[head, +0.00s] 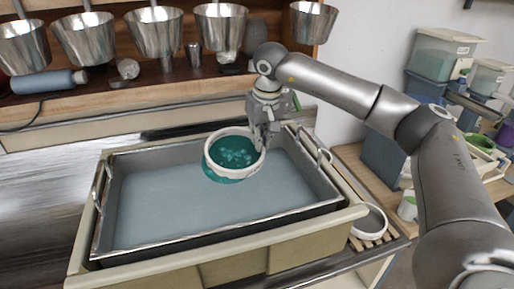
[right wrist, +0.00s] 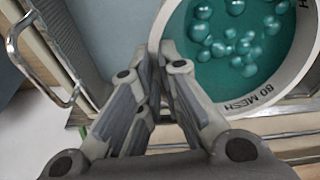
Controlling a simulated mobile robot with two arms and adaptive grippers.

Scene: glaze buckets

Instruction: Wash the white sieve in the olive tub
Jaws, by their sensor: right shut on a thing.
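The white sieve (head: 236,152) is a round ring with a teal inside covered in bubble-like beads. My right gripper (head: 264,143) is shut on its rim, on the right side in the head view. The right wrist view shows the fingers (right wrist: 165,85) at the rim, and the sieve (right wrist: 262,105) bears the words "80 MESH". The sieve is over the grey-blue water in the olive tub (head: 295,250); I cannot tell whether its underside touches the water. My left gripper is not in view.
A metal basin with side handles (head: 98,192) sits inside the tub. Another white ring (head: 370,222) lies on a wooden rack to the right. Several metal buckets (head: 153,33) hang at the back above a shelf with a blue bottle (head: 48,82). A side table (head: 350,158) holds containers.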

